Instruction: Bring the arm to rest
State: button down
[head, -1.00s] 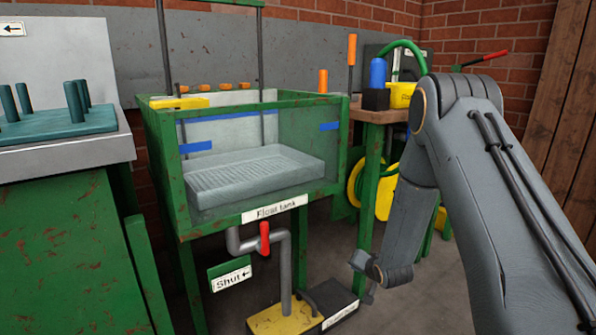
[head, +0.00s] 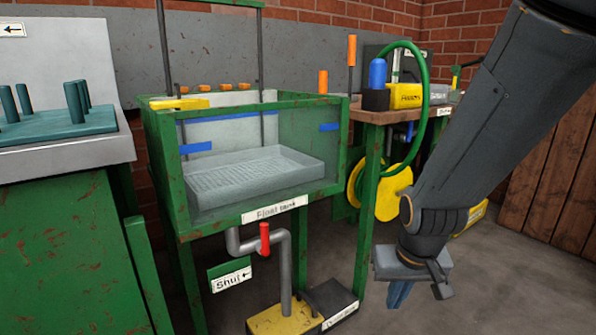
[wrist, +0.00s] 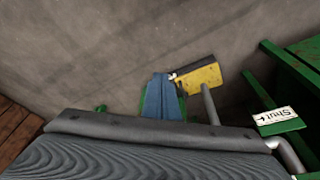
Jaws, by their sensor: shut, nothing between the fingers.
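My arm (head: 490,140) comes down from the upper right of the head view, in front of the open floor. My gripper (head: 399,295) hangs at its low end, pointing downward, with its blue fingers together and nothing between them. It is in the air to the right of the float tank's (head: 170,190) legs, apart from the tank in the picture. In the wrist view the blue fingers (wrist: 160,97) show closed together, and a wide grey part of my wrist hides the lower part of the picture.
A pipe with a red valve handle (head: 264,238) runs below the tank to a yellow base (head: 285,320). A "Shut" sign (head: 231,280) hangs beside it. A workbench (head: 380,116) with a green hose (head: 424,110) and yellow reel (head: 392,195) stands behind. Grey floor is free at right.

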jog(key=s+a+r+n+g+y, duration=0.1)
jog(key=s+a+r+n+g, duration=0.15)
jog(key=s+a+r, duration=0.5)
jog(key=s+a+r+n+g+y, duration=0.15)
jog(key=s+a+n, duration=0.25)
jog(key=s+a, duration=0.8)
jog(key=d+r+m+p, duration=0.2)
jog(key=d+r+p, duration=0.4)
jog(key=r+p, duration=0.3)
jog(key=d+r+m+h+p, duration=0.1)
jog(key=d+r+p, duration=0.5)
jog(key=p, duration=0.9)
jog(key=d+r+m+h+p, duration=0.1)
jog(key=d+r+m+p, duration=0.2)
jog(key=d+r+p, duration=0.4)
notch_tip(320, 180, up, 5)
jog(key=p, duration=0.4)
jog(key=shift+w+t+p, duration=0.4)
